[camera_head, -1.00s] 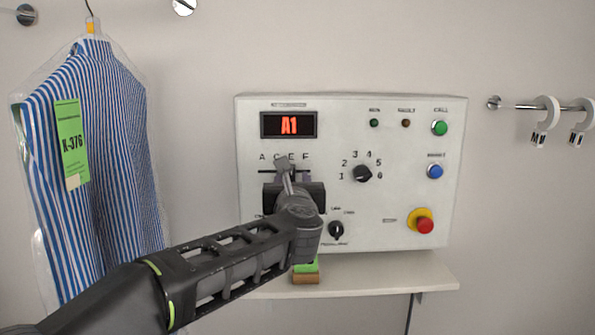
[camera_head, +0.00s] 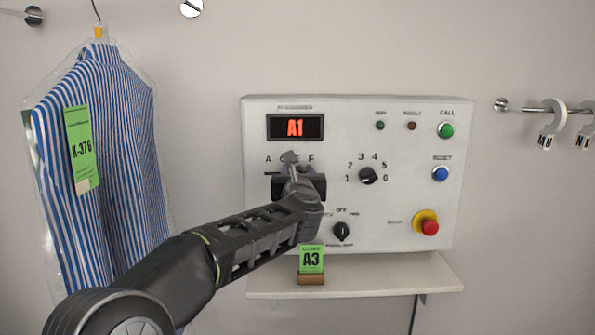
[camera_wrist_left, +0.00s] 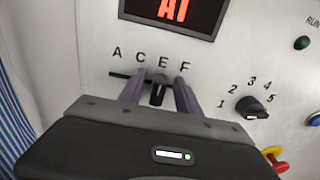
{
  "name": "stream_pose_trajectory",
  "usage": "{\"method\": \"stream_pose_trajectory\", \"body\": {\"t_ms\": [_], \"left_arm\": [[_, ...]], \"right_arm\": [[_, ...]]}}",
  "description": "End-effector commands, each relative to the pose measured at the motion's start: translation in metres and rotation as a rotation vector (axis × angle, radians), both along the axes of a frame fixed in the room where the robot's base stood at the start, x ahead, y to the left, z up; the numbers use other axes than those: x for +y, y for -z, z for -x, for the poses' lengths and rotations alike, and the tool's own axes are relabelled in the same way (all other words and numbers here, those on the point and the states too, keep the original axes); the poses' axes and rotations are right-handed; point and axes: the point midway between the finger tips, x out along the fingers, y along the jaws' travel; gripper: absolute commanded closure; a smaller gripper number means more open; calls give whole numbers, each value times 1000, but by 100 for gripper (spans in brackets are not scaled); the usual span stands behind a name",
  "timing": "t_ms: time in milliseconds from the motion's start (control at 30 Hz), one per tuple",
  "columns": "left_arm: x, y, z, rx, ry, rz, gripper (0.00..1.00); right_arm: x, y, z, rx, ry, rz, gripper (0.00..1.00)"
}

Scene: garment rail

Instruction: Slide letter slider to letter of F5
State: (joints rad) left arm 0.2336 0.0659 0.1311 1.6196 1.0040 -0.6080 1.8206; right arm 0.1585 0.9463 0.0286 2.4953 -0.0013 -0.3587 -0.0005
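The letter slider (camera_wrist_left: 158,88) is a dark knob in a horizontal slot under the letters A, C, E, F (camera_wrist_left: 150,58). In the left wrist view it stands close to E, though the viewing angle blurs its exact place. My left gripper (camera_wrist_left: 159,92) is open, with one purple-grey finger on each side of the knob and visible gaps. In the head view my left gripper (camera_head: 291,163) covers the slider and part of the letters. The red display (camera_head: 295,127) reads A1. The number dial (camera_head: 369,175) is right of the slider. My right gripper is not in view.
The white control panel (camera_head: 400,215) also carries a green button (camera_head: 445,130), a blue button (camera_head: 440,174), a red stop button (camera_head: 430,228) and a lower knob (camera_head: 341,230). A green A3 card (camera_head: 311,260) stands on the shelf (camera_head: 390,280). A bagged striped shirt (camera_head: 115,150) hangs at left.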

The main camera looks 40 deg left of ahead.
Motion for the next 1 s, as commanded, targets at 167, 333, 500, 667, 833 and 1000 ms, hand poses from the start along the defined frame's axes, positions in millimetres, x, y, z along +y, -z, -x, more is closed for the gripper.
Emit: {"method": "stream_pose_trajectory", "body": {"t_ms": [167, 333, 500, 667, 833, 1000], "left_arm": [[0, 0, 0, 0, 0, 0, 60], [0, 0, 0, 0, 0, 0, 74], [0, 0, 0, 0, 0, 0, 88], [0, 0, 0, 0, 0, 0, 100], [0, 0, 0, 0, 0, 0, 100], [0, 0, 0, 0, 0, 0, 100]], "right_arm": [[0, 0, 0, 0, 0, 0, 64], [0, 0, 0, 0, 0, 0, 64], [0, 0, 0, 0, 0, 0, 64], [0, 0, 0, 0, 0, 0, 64], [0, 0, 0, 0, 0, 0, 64], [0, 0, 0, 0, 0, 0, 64]]}}
